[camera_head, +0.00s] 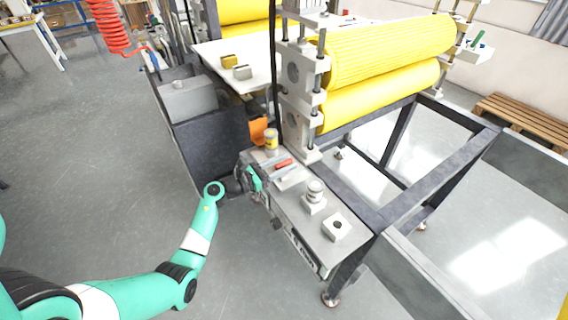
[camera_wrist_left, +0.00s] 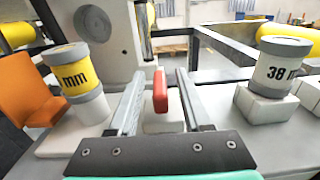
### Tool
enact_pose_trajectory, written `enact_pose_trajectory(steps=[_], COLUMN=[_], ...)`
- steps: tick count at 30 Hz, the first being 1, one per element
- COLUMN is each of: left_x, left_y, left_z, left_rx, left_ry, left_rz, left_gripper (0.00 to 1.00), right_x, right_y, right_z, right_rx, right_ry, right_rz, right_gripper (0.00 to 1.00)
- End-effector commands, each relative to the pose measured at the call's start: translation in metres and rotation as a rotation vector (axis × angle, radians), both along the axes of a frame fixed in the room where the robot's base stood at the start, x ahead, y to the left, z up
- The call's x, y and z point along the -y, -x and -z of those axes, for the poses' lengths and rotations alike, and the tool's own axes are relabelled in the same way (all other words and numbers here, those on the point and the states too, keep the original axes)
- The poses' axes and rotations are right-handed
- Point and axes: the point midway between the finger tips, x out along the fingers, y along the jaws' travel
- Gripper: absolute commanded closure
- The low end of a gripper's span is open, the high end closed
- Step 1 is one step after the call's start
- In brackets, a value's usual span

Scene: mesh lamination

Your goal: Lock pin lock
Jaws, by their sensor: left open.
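The pin lock appears as a small red handle (camera_head: 284,163) on a pale base, on the grey machine ledge. In the left wrist view the red handle (camera_wrist_left: 160,91) stands upright between the two fingers of my left gripper (camera_wrist_left: 161,76). The fingers are apart, with a gap visible on each side of the handle, so the gripper is open and holds nothing. In the head view my left gripper (camera_head: 258,179) is at the ledge's left edge, beside the handle. My right gripper is not in view.
A yellow-labelled cylinder (camera_wrist_left: 78,68) stands left of the gripper by an orange part (camera_wrist_left: 22,92). A cylinder marked 38 (camera_wrist_left: 278,66) sits on a white block to the right. Another white block (camera_head: 336,227) stands nearer the ledge's end. Yellow rollers (camera_head: 390,52) rise behind.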

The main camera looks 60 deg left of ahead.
Motion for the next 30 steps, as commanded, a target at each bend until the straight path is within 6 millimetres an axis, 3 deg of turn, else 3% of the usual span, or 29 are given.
enact_pose_trajectory(steps=[5,12,18,30], left_x=[0.001,0.007,0.011,0.013], left_y=[0.016,0.072,0.107,0.115], left_z=[-0.002,-0.002,-0.001,0.0], left_rx=[-0.001,-0.001,0.0,0.0], left_ry=[0.002,0.003,0.001,0.0], left_rz=[-0.003,-0.006,-0.003,0.001], left_gripper=[0.51,0.51,0.51,0.51], right_x=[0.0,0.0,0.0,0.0], right_y=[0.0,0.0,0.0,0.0], right_z=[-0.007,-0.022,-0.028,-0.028], right_rx=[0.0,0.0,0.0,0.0], right_ry=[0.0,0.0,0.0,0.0], right_rz=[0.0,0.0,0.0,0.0], right_gripper=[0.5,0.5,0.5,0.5])
